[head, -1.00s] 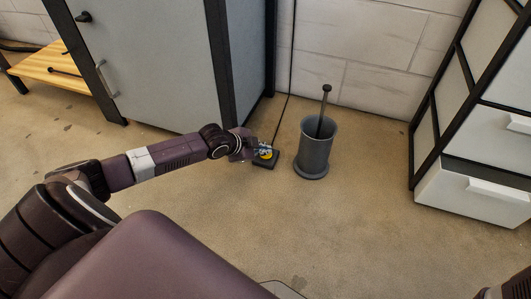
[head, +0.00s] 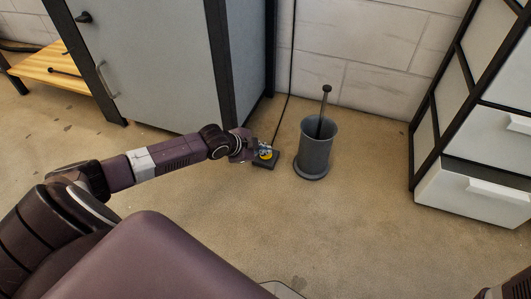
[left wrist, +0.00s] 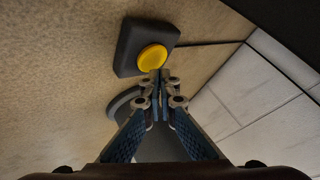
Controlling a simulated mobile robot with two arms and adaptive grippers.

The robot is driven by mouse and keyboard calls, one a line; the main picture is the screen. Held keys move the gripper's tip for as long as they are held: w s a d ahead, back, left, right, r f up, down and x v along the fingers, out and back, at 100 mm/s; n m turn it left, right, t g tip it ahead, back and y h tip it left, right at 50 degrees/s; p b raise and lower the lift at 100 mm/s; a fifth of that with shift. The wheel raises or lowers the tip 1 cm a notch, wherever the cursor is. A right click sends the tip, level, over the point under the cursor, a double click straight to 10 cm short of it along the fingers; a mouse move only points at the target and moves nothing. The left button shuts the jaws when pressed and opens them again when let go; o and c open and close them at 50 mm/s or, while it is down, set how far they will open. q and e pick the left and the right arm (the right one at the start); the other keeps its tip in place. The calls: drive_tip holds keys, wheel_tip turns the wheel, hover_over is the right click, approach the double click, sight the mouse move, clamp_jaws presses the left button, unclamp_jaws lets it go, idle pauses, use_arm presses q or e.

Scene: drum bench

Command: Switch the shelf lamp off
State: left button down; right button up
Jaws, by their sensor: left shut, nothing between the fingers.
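A dark foot switch (head: 264,165) with a round yellow button lies on the floor beside the grey cabinet. It also shows in the left wrist view, with the yellow button (left wrist: 152,57) on the black base (left wrist: 130,48). My left gripper (left wrist: 160,76) is shut and empty, its blue-padded fingertips together at the button's near edge. I cannot tell whether they touch it. In the head view my left gripper (head: 262,150) is at the switch and partly covers the button. The shelf lamp is not in view.
A grey bin (head: 315,150) with a dark stick in it stands just right of the switch. The grey cabinet (head: 165,70) is behind my left arm. A black cable (head: 281,115) runs from the switch up the wall. A drawer unit (head: 475,190) stands at right.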

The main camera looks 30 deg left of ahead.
sight(265, 157)
use_arm(q)
drive_tip(key=shift+f, duration=0.1)
drive_tip(key=shift+f, duration=0.3)
drive_tip(key=shift+f, duration=0.25)
idle(0.4)
drive_tip(key=shift+r, duration=0.1)
drive_tip(key=shift+r+p, duration=0.55)
drive_tip(key=shift+p, duration=0.55)
wheel_tip(265, 157, up, 6)
drive_tip(key=p, duration=0.6)
drive_tip(key=shift+r+p, duration=0.1)
drive_tip(key=shift+p, duration=0.2)
